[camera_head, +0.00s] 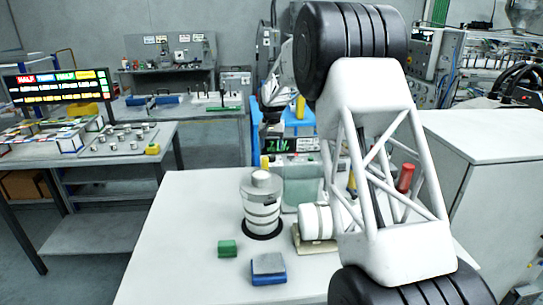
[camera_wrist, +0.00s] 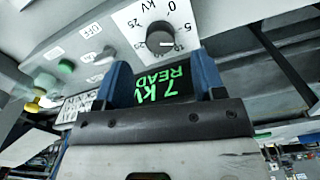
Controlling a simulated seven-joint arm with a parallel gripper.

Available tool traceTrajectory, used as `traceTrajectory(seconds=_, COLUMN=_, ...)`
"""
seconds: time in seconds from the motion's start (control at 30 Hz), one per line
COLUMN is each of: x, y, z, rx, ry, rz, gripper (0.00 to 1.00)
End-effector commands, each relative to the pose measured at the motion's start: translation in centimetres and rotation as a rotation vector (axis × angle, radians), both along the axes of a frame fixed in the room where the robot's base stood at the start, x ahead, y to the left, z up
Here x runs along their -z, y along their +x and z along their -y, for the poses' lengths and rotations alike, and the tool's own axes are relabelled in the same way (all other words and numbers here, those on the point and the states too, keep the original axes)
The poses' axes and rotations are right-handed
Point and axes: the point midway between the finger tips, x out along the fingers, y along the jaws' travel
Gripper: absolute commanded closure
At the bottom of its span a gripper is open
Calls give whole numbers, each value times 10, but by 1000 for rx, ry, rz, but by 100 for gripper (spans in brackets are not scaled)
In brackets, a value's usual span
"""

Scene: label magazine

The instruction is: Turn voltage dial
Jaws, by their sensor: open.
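The voltage dial (camera_wrist: 160,37) is a round black knob with a white pointer mark on a white scale plate marked in kV. The plate's figures appear rotated in the wrist view. Below the dial, a green display (camera_wrist: 168,82) reads 7 kV and READY, partly covered by my fingers. My gripper (camera_wrist: 163,76) is open, with its two blue fingers apart and nothing seen between them but the display behind. The dial lies beyond the fingertips, and I see no contact. In the head view the display (camera_head: 292,145) shows small and the dial cannot be made out.
An OFF label (camera_wrist: 91,30), a green button (camera_wrist: 66,66) and a yellow knob (camera_wrist: 33,106) are left of the dial. My arm hides the table's right part.

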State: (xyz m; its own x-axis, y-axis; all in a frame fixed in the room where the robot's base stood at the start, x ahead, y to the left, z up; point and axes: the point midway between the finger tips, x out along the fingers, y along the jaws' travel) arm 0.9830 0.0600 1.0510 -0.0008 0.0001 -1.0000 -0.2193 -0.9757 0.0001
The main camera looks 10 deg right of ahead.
Motion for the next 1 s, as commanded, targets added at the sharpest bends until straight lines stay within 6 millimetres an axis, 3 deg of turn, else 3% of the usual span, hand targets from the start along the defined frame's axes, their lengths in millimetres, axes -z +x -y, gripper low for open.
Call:
traceTrajectory(seconds=0.4, x=45, y=0, z=0, rx=0, ry=0, rz=0, gripper=37)
traceTrajectory(seconds=0.83, x=52, y=0, z=0, rx=0, ry=0, rz=1, gripper=37)
traceTrajectory(seconds=1.0, x=51, y=0, z=0, rx=0, ry=0, rz=1, gripper=61)
